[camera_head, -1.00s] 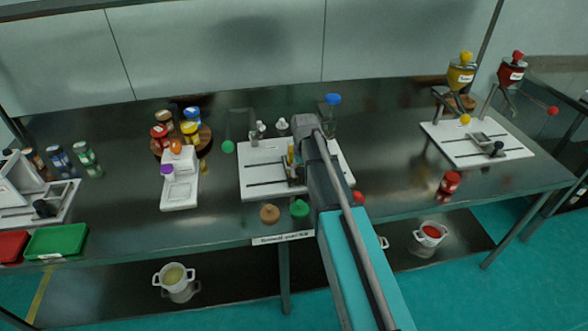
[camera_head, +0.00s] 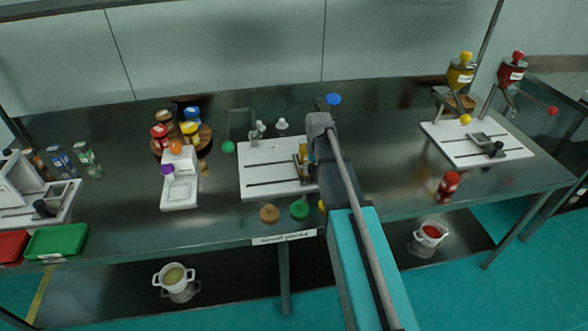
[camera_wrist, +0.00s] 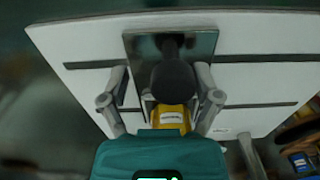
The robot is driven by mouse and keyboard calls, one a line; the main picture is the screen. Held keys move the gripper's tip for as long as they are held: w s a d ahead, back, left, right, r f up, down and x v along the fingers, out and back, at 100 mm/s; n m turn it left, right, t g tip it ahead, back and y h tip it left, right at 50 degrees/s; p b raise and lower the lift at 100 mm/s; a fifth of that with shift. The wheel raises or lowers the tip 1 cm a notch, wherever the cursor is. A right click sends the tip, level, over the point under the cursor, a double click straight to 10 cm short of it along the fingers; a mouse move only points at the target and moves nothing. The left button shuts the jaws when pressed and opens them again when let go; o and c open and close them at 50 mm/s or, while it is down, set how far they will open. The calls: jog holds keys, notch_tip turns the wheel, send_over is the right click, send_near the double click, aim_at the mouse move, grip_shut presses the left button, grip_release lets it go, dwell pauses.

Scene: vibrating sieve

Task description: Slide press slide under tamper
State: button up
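A white press board (camera_head: 258,160) with dark guide slots lies on the bench in the head view. On it, the metal press slide (camera_wrist: 200,45) with its black ball knob (camera_wrist: 172,78) fills the upper middle of the wrist view. A yellow labelled piece (camera_wrist: 171,117) shows just below the knob; it also shows at the slide in the head view (camera_head: 303,153). My gripper (camera_wrist: 162,80) is open, with its fingers apart on either side of the knob. The tamper is not clearly visible; my arm covers the board's right part in the head view.
Brown (camera_head: 270,213) and green (camera_head: 299,208) round pieces lie in front of the board. A red jar (camera_head: 448,184) is to the right, and a white device (camera_head: 180,185) is to the left.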

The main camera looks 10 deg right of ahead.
jog(key=shift+d, duration=3.85)
jog(key=shift+o, duration=1.4)
notch_tip(320, 180, up, 9)
jog(key=p, duration=0.9)
jog(key=s+a, duration=0.6)
jog(key=s, duration=0.3)
jog(key=s+a, duration=0.7)
jog(key=s, duration=0.3)
jog(key=shift+s, duration=0.3)
